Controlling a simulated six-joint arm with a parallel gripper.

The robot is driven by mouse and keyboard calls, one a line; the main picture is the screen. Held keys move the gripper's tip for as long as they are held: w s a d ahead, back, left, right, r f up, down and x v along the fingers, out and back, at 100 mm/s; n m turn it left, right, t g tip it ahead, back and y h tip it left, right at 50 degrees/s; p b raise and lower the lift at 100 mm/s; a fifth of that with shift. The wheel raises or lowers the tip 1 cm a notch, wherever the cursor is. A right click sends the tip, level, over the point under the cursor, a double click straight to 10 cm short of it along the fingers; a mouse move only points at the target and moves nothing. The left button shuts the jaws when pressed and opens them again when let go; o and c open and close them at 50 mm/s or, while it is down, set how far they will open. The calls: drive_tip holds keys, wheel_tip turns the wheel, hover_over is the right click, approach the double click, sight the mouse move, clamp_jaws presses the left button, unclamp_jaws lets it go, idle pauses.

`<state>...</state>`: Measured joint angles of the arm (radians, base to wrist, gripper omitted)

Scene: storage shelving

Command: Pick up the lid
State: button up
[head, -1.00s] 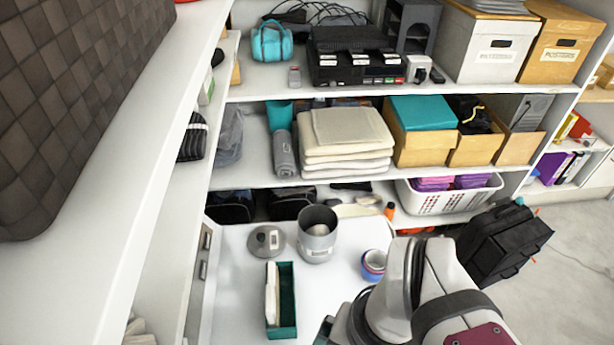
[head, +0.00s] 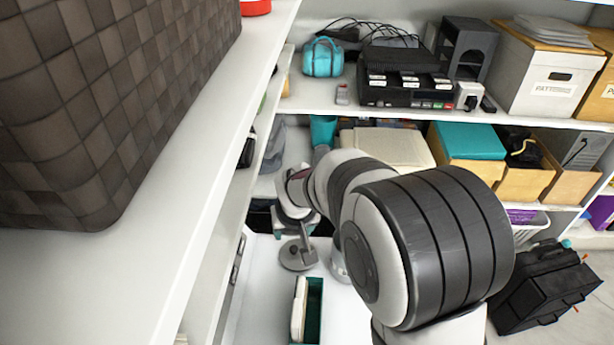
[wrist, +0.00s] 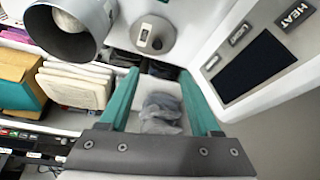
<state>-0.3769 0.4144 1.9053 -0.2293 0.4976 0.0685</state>
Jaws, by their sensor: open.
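The lid (head: 298,255) is a grey disc lying on the white surface, near the left side, in the head view. In the wrist view the lid (wrist: 160,44) is at the top, with a pale label with a dark mark on it. My gripper (wrist: 160,82) is open and empty, its teal fingers apart. The lid appears beyond the fingertips there, not between them. In the head view my gripper (head: 301,229) is close to the lid and partly covers it. I cannot tell whether they touch.
A grey canister (wrist: 60,30) stands beside the lid; my arm mostly hides it in the head view. A teal box (head: 314,305) with a white item lies nearer. A panel marked HEAT (wrist: 249,65) is right in the wrist view. Loaded shelves (head: 320,98) stand behind.

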sight(293, 249)
drive_tip(key=x, duration=1.3)
drive_tip(key=shift+d+f, duration=0.25)
drive_tip(key=shift+f, duration=0.2)
drive_tip(key=shift+c, duration=0.3)
clamp_jaws()
